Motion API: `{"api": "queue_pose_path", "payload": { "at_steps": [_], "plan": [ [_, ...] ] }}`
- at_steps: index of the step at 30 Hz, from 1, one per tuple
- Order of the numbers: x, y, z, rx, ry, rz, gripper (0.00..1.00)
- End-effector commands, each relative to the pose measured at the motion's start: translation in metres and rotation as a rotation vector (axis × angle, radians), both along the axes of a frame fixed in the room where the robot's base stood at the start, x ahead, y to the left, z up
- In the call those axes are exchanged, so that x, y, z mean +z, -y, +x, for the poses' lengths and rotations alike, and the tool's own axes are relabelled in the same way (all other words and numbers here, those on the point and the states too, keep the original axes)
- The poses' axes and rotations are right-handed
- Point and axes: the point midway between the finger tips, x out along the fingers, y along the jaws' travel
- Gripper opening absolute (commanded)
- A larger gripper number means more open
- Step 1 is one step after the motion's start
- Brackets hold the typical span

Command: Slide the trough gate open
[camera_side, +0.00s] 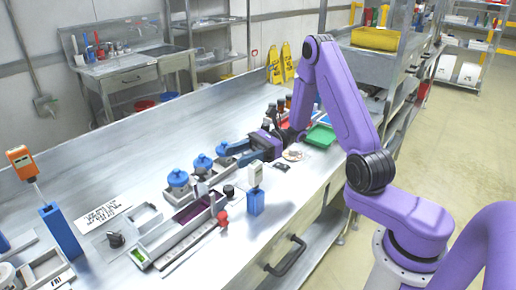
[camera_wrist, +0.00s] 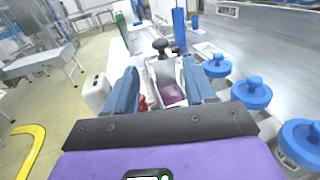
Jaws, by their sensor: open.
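A long grey trough (camera_side: 190,212) with purple contents lies on the steel bench in the side view. In the wrist view the trough (camera_wrist: 168,88) shows between my fingers, with a dark knob (camera_wrist: 160,46) near its far end. I cannot tell for sure which part is the gate. My gripper (camera_side: 233,154) has blue fingers and is to the right of the trough in the side view, beside the blue-lidded jars. The wrist view shows my gripper (camera_wrist: 161,72) open, with its fingers spread and nothing held. A red knob (camera_side: 222,217) is at the trough's near side.
Blue-lidded jars (camera_side: 178,180) stand in a row behind the trough; they also line the right of the wrist view (camera_wrist: 250,92). A white-topped device on a blue block (camera_side: 256,202) stands in front. A green tray (camera_side: 320,136) lies right of my gripper. A blue post (camera_side: 62,232) stands left.

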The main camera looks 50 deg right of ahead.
Motion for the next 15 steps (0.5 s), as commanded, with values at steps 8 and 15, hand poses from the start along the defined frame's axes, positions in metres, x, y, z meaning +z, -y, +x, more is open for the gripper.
{"api": "queue_pose_path", "payload": {
  "at_steps": [8, 15],
  "plan": [
    [0.0, 0.045, -0.012, -0.001, 0.0, 0.0, 0.55],
    [0.0, 0.057, -0.015, 0.0, -0.001, -0.001, 0.55]
  ]
}}
